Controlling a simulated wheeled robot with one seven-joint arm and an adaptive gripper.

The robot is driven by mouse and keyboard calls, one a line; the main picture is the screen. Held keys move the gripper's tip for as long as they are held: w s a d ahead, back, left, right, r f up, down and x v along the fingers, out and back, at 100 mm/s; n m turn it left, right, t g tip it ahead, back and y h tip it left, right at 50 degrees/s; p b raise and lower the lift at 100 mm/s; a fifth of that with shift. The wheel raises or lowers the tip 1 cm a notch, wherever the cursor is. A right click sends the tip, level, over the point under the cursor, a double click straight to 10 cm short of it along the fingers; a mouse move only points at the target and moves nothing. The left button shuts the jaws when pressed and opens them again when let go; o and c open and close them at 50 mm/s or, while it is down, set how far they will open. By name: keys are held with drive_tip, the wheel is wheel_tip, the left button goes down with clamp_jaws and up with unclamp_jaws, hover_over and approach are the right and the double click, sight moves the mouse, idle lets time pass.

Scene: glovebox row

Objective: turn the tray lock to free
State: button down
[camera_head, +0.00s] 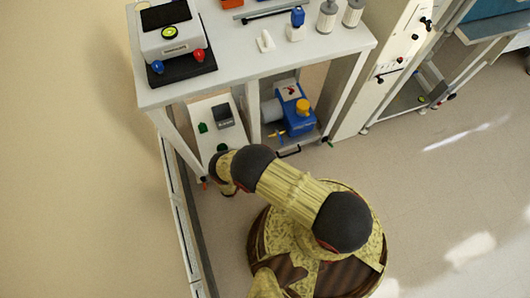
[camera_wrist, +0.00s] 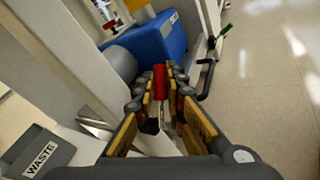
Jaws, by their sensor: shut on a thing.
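A small upright red piece (camera_wrist: 159,80), apparently the handle of the tray lock, shows in the wrist view between the fingertips. My gripper (camera_wrist: 167,88) is shut on it, with yellow pads along both fingers. The lock's base and any free marking are hidden by the fingers, so I cannot tell its setting. In the head view my wrist (camera_head: 224,172) is low, beside the lower shelf at the bench's left leg. My arm hides most of the gripper there.
A blue pump (camera_head: 297,112) stands on the lower shelf. A grey bin marked WASTE (camera_wrist: 40,150) is at the left of the wrist view. A black handle (camera_wrist: 207,77) projects right of the fingers. The bench top (camera_head: 250,57) is above; open floor (camera_head: 430,190) lies right.

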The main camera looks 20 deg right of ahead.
drive_tip(key=c, duration=2.1)
unclamp_jaws()
drive_tip(key=shift+a, duration=0.15)
drive_tip(key=v, duration=1.2)
